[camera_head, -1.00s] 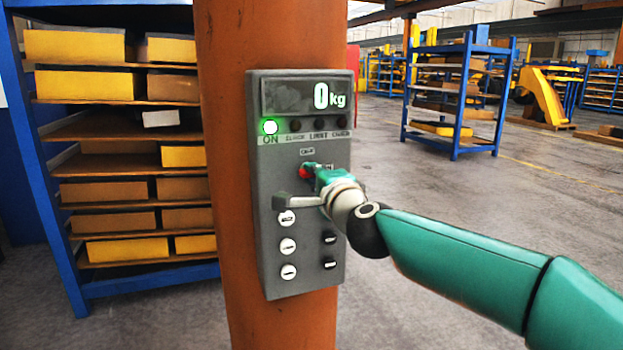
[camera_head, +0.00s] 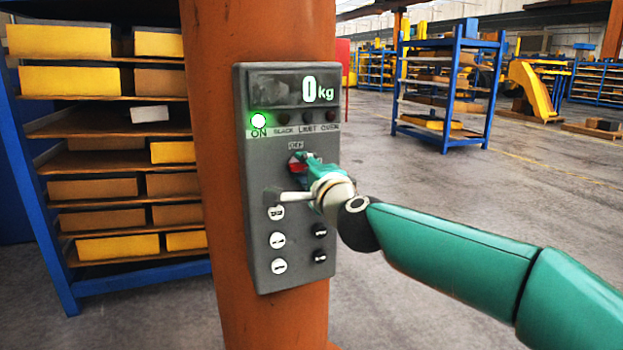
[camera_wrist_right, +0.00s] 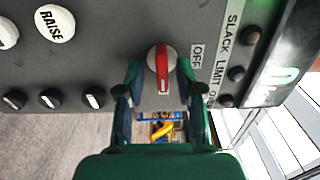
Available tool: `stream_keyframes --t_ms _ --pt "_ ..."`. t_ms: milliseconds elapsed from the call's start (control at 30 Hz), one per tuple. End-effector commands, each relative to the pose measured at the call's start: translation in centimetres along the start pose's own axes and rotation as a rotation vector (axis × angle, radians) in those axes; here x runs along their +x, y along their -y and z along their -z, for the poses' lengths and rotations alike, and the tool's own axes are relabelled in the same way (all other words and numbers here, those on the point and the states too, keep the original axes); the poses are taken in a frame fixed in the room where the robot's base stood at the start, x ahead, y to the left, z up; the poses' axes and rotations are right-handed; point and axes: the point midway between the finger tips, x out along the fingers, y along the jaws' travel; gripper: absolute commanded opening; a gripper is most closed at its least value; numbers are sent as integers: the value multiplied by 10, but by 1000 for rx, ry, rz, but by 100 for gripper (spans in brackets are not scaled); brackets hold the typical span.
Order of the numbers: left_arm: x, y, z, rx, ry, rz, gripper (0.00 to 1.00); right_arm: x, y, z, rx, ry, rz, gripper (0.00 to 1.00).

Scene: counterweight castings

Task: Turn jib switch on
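The grey control box (camera_head: 252,220) hangs on an orange column. Its red switch knob (camera_head: 296,167) sits under the OFF label, partly hidden by my right gripper (camera_head: 308,164). In the right wrist view my right gripper (camera_wrist_right: 160,75) is open, one finger on each side of the red knob (camera_wrist_right: 163,62), with gaps showing. The knob's bar and white line run up and down in that view, not toward the OFF label (camera_wrist_right: 196,58) at its right. The lamp (camera_head: 258,121) over ON is lit green, and the display (camera_head: 290,88) reads 0 kg. My left gripper is out of view.
White and black buttons (camera_head: 278,241) sit low on the box. A blue rack with yellow and brown boxes (camera_head: 70,80) stands left of the orange column (camera_head: 215,150). Open floor (camera_head: 420,190) lies to the right, with another blue rack (camera_head: 449,85) farther back.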

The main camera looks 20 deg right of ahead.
Motion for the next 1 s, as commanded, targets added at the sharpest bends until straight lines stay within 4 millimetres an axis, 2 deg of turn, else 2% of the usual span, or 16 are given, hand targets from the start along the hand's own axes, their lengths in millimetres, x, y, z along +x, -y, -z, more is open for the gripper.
stream_keyframes --t_ms 167,400,600,800,1000 --pt "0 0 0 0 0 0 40 -20 1 -1 0 2 1 36" --pt "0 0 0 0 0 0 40 -68 0 0 1 1 1 36" --pt "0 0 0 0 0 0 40 -102 -1 0 2 0 0 36" --pt "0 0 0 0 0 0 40 -116 -2 -1 1 1 -3 36" --pt "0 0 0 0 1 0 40 -117 -2 0 1 0 -3 36"
